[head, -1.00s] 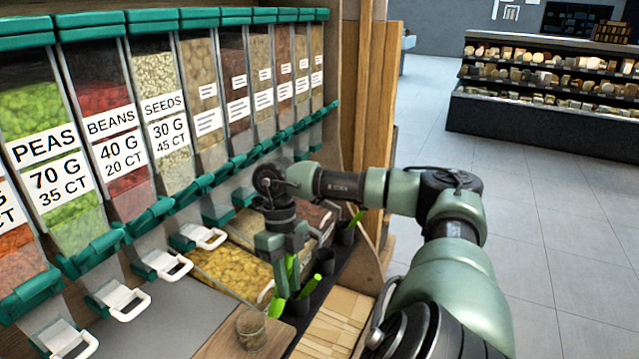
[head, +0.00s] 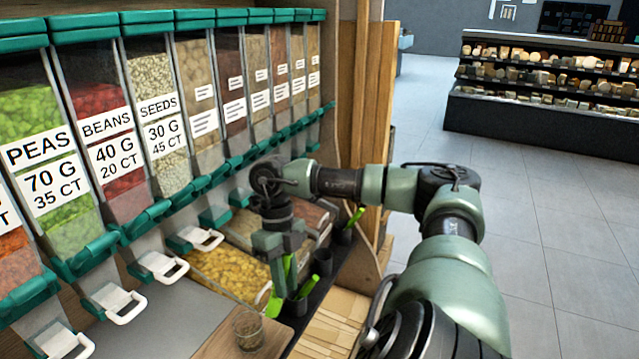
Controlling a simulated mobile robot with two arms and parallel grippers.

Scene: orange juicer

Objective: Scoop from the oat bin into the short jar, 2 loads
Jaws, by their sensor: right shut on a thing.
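My right gripper (head: 283,264) points down and is shut on a green scoop (head: 274,306). The scoop hangs between the open bins and a dark rack. A short clear jar (head: 248,331) stands on the wooden ledge, in front of and left of the scoop; it seems to hold some brownish contents low down. An open bin with yellowish pieces (head: 222,274) lies behind the scoop, and another open bin (head: 240,224) with paler contents is farther back. I cannot read which bin holds oats. Whether the scoop is loaded is not clear. My left gripper is out of view.
A dark rack (head: 322,262) with cups and other green handles (head: 308,287) runs right of the bins. Labelled dispensers (head: 118,130) with white pull handles (head: 125,302) line the left. A wooden panel (head: 362,110) stands behind my right arm. A grey counter patch (head: 165,320) is clear.

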